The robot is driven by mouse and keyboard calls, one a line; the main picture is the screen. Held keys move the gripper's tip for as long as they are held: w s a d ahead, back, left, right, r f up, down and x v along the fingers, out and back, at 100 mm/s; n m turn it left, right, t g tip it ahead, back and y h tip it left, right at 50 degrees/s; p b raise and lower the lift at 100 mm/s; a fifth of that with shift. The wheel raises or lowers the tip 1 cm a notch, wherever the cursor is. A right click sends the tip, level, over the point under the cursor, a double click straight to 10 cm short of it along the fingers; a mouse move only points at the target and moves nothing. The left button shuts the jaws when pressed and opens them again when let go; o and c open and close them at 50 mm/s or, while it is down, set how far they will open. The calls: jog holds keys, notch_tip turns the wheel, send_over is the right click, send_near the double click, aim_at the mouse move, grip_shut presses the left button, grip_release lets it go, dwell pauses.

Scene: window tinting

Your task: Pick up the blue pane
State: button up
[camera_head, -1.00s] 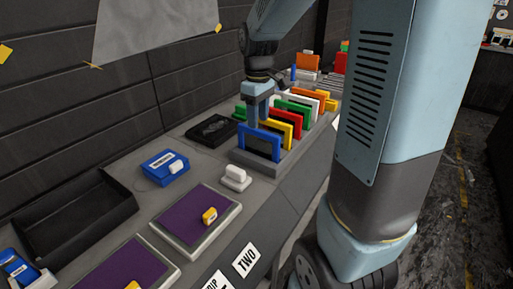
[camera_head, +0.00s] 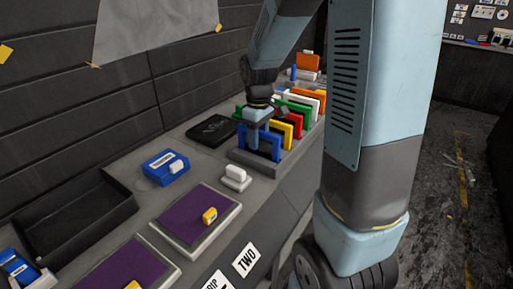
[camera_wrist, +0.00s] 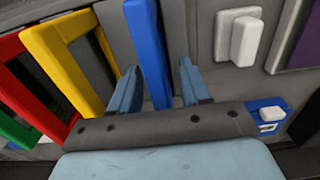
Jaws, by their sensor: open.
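The blue pane (camera_head: 276,148), a blue frame with a dark middle, stands upright at the near end of a row of coloured panes in a grey rack (camera_head: 240,157). My gripper (camera_head: 252,140) points down at the blue pane's top edge. In the wrist view, the open fingers of my gripper (camera_wrist: 160,68) are on either side of the blue pane (camera_wrist: 147,40). The pane lies between them, with a gap clearer on the right side. The pane's lower part is hidden in the wrist view.
A yellow pane (camera_wrist: 60,65) and a red pane (camera_wrist: 25,85) stand close beside the blue one. A white-handled block (camera_head: 235,178) sits in front of the rack. A black flat case (camera_head: 211,130) lies behind it. A purple pad (camera_head: 190,215) lies nearer.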

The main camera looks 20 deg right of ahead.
grip_shut()
jog(key=shift+r, duration=0.15)
dwell(0.4)
